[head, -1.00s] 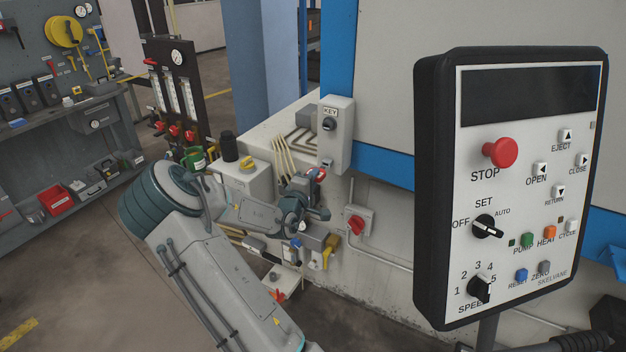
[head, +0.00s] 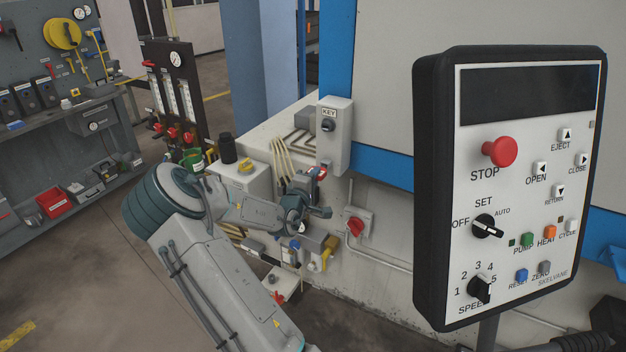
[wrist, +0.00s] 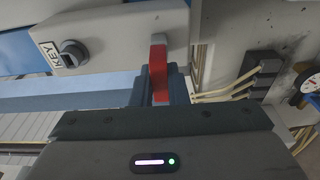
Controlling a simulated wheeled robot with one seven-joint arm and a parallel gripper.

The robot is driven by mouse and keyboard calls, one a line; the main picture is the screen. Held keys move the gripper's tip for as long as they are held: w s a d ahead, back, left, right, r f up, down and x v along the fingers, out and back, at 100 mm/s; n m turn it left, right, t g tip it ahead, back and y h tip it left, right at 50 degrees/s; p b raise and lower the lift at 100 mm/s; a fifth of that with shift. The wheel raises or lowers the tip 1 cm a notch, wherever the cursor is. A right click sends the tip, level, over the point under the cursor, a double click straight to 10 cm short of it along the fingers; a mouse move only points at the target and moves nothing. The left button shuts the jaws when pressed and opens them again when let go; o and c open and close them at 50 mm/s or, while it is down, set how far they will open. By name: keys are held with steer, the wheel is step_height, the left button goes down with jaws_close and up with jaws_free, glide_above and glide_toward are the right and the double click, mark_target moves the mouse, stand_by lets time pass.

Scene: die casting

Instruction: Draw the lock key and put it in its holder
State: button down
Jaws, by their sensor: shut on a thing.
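A red piece (wrist: 158,70), which looks like the lock key's grip, stands between my fingers in the wrist view. My gripper (wrist: 160,88) is shut on it. In the head view the red piece (head: 319,172) shows small at my gripper (head: 314,188), just below the grey box marked KEY (head: 335,140). The box has a dark round lock (head: 328,125) on its face, with nothing red in it. In the wrist view the lock (wrist: 72,53) is left of the held piece. The far end of the held piece overlaps the box edge; I cannot tell whether they touch. I cannot make out the holder.
A red rotary switch (head: 355,226) on a grey plate is right of and below my gripper. A control panel (head: 520,200) stands close at the right. Several pale pipes (head: 281,160) and a yellow-handled valve (head: 329,250) are near the arm. A tool bench (head: 70,120) is far left.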

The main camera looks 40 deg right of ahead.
steer(key=shift+b+x, duration=0.3)
steer(key=shift+x, duration=0.55)
steer(key=c, duration=1.3)
jaws_free()
steer(key=shift+s+d, duration=0.1)
steer(key=shift+c, duration=0.2)
steer(key=b+v, duration=0.1)
steer(key=v, duration=1.3)
steer(key=shift+b, duration=0.3)
